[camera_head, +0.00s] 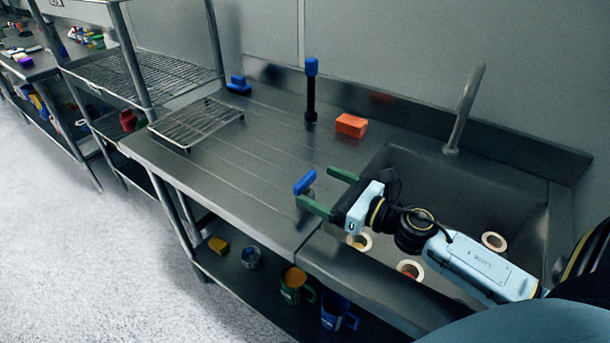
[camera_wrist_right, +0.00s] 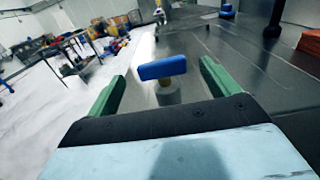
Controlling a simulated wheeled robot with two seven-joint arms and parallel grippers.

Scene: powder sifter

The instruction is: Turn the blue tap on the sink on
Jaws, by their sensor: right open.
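The blue tap (camera_head: 305,183) is a blue bar handle on a short metal stem, standing on the steel sink counter left of the basin. In the right wrist view the blue handle (camera_wrist_right: 162,68) lies crosswise just beyond and between my green fingertips. My right gripper (camera_head: 328,190) is open and empty, its two green fingers pointing at the tap from the right; it also shows in the right wrist view (camera_wrist_right: 160,82). I cannot tell whether a finger touches the handle. My left gripper is in neither view.
The sink basin (camera_head: 480,195) with a curved faucet (camera_head: 465,105) lies to the right. An orange sponge (camera_head: 351,125), a black brush with a blue top (camera_head: 311,90) and a wire rack (camera_head: 196,123) stand on the counter. Mugs (camera_head: 338,312) sit on the shelf below.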

